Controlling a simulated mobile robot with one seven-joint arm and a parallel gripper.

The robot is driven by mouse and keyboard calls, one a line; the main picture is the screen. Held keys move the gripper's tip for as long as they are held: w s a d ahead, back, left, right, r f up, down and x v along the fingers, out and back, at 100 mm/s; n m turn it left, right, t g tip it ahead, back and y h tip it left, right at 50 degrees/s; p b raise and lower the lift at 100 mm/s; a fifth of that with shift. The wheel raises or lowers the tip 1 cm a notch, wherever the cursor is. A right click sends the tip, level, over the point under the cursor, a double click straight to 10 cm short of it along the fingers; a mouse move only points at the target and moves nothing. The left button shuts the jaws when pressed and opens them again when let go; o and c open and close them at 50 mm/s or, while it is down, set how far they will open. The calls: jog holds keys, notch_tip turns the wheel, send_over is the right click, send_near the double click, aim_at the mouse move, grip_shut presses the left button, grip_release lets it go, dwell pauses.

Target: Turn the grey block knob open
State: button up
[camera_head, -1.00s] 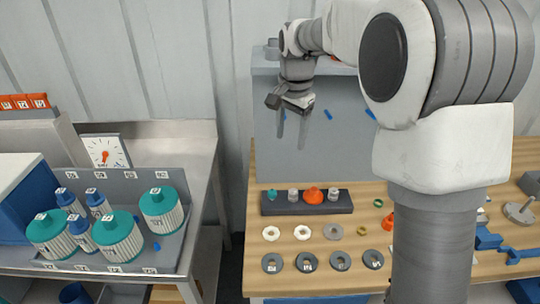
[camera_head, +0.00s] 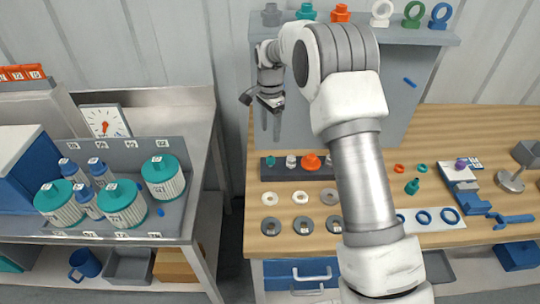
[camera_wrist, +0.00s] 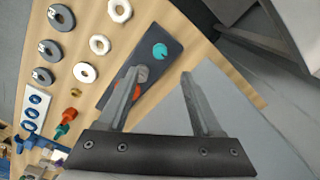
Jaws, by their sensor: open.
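A dark block (camera_head: 283,174) lies on the wooden table with a row of knobs on it: a teal knob (camera_head: 270,161) at the left, a grey knob (camera_head: 291,162) beside it, then an orange knob (camera_head: 312,162). My gripper (camera_head: 270,132) is open and empty, fingers pointing down, above and behind the block's left end. In the wrist view my gripper (camera_wrist: 163,78) has the block (camera_wrist: 163,73) beyond its fingers. The teal knob (camera_wrist: 159,50) shows clear between them. The grey knob (camera_wrist: 142,73) is at the left fingertip in the picture, and that finger partly hides the orange one.
White and grey rings (camera_head: 269,226) lie in front of the block. A grey panel (camera_head: 390,95) with a shelf of parts stands behind. Blue parts and a clamp are at the right. A metal bench (camera_head: 190,110) with teal-lidded vessels is at the left, across a gap.

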aim_at(270, 158)
notch_tip(270, 158, down, 12)
jog(key=shift+r+p, duration=0.2)
jog(key=shift+p, duration=0.3)
jog(key=shift+c, duration=0.4)
grip_shut()
